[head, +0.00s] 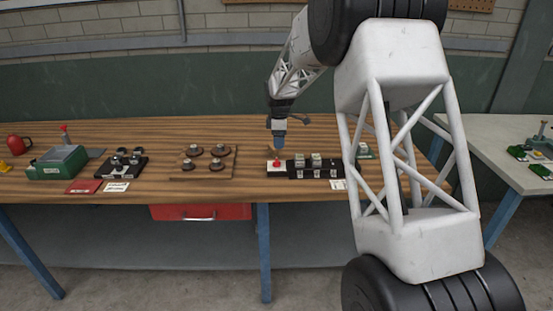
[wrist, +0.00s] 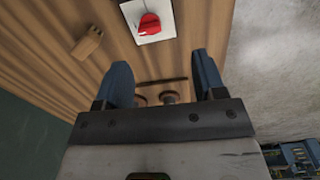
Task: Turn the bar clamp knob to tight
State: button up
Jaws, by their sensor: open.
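A red knob (head: 277,162) sits on a white plate at the left end of a dark fixture on the wooden bench. It also shows in the wrist view (wrist: 149,24), at the top, beyond my fingertips. I cannot tell for sure that it is the bar clamp knob, and no tightness marking is readable. My gripper (head: 279,146) hangs just above the red knob in the head view, apart from it. In the wrist view its blue fingers (wrist: 164,72) are spread, with nothing held between them.
A dark fixture (head: 318,172) with several pale blocks adjoins the plate. Left of it, a wooden board (head: 180,174) carries several brown round pieces. Further left are a black fixture (head: 121,166) and a green box (head: 58,162). A brown block (wrist: 88,42) lies near the plate.

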aim_at(277, 159)
jog(key=shift+w+a+f+n, duration=0.15)
jog(key=shift+w+a+f, duration=0.1)
jog(key=shift+w+f, duration=0.3)
jog(key=shift+w+a+f+n, duration=0.15)
jog(key=shift+w+a+f, duration=0.1)
jog(key=shift+w+f, duration=0.25)
jog(key=shift+s, duration=0.1)
jog(key=shift+f, duration=0.1)
jog(key=shift+f, duration=3.75)
jog(key=shift+c, duration=0.2)
jog(key=c, duration=0.9)
